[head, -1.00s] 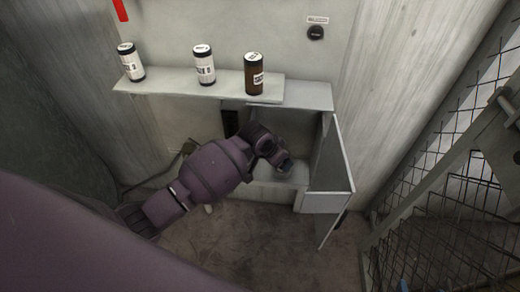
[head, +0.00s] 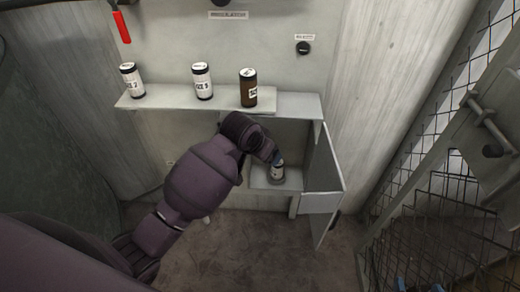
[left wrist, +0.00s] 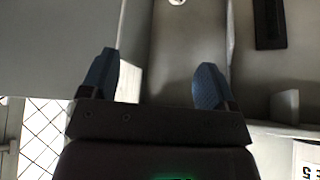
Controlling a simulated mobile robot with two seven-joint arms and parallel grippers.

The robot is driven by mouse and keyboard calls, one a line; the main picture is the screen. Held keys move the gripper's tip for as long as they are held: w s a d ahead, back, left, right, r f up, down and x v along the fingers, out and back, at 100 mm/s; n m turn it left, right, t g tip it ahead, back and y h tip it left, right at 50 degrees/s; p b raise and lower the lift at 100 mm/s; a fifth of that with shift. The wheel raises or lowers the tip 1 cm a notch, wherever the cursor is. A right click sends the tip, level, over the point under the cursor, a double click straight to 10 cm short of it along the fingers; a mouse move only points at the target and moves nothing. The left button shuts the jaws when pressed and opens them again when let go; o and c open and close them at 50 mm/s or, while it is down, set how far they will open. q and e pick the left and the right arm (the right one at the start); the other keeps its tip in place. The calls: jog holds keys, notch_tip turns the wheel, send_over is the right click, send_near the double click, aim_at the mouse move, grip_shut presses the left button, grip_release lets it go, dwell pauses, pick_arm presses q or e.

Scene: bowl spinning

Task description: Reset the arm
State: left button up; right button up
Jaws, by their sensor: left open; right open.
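My left arm (head: 205,175) reaches in from the left to the open cabinet. Its gripper (head: 279,158) is mostly hidden by the wrist, with a blue fingertip just above a small light-coloured can (head: 277,174) on the cabinet floor. In the left wrist view the left gripper (left wrist: 155,85) is open, its blue fingers apart with nothing between them. A small round whitish thing (left wrist: 177,2) shows at the top edge, ahead of the fingers. Two blue fingertips of my right gripper (head: 419,286) show apart at the bottom right edge, with nothing seen between them.
Two white-labelled cans (head: 132,80) (head: 202,81) and a brown can (head: 248,87) stand on the shelf (head: 170,99) above. The cabinet door (head: 322,180) stands open to the right. A wire mesh structure (head: 425,215) is at the right. Bare floor (head: 235,250) lies in front.

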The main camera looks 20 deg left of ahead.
pick_arm(q)
jog(key=shift+s+r, duration=0.1)
jog(key=shift+r, duration=0.1)
dwell(0.5)
jog(key=w+r+t+h, duration=0.1)
jog(key=w+r+t, duration=0.3)
jog(key=r+t, duration=0.15)
jog(key=s+a+f+n+y, duration=0.1)
jog(key=s+a+f, duration=0.2)
jog(key=s+f, duration=0.3)
jog(key=s+a+f+n+y, duration=0.1)
jog(key=s+a+f, duration=0.3)
jog(key=s, duration=0.8)
jog(key=s+a+f+n+y, duration=0.1)
jog(key=s+a+f, duration=0.3)
jog(key=s+f, duration=0.4)
jog(key=shift+s+f, duration=0.25)
jog(key=shift+s, duration=0.85)
pick_arm(e)
jog(key=shift+g, duration=0.5)
jog(key=shift+s+d+f, duration=0.15)
jog(key=shift+s+f, duration=0.6)
jog(key=shift+f, duration=0.35)
jog(key=shift+s+d+f, duration=0.1)
jog(key=shift+s+f, duration=0.65)
jog(key=shift+f, duration=0.35)
pick_arm(q)
jog(key=shift+c, duration=0.3)
